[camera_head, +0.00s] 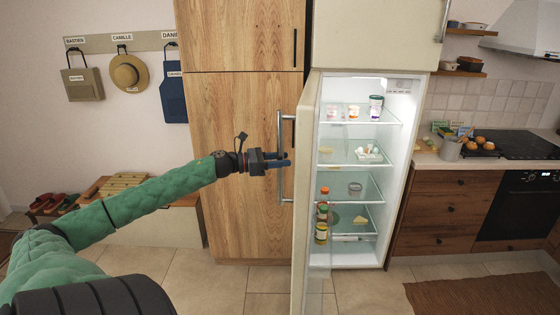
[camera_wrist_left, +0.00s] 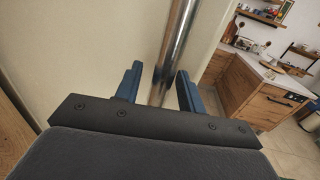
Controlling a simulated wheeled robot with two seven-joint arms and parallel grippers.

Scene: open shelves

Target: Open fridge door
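The fridge door (camera_head: 307,200) is cream and stands swung open toward me, seen nearly edge-on in the head view. Its long metal handle (camera_head: 281,185) is upright on the door's outer face. It also crosses the left wrist view as a shiny bar (camera_wrist_left: 181,35). The lit fridge interior (camera_head: 350,88) is exposed. My left gripper (camera_head: 286,159) is at the handle's mid-height. In the left wrist view its blue fingers (camera_wrist_left: 158,78) are apart, with the bar between them and gaps on both sides. My right gripper is not in view.
Glass shelves hold jars, bottles and food; several bottles (camera_head: 322,222) stand in the door area. A tall wooden cabinet (camera_head: 235,150) is left of the fridge. Wooden drawers (camera_head: 440,210) and an oven (camera_head: 525,207) are on the right. Tiled floor (camera_head: 365,290) in front is clear.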

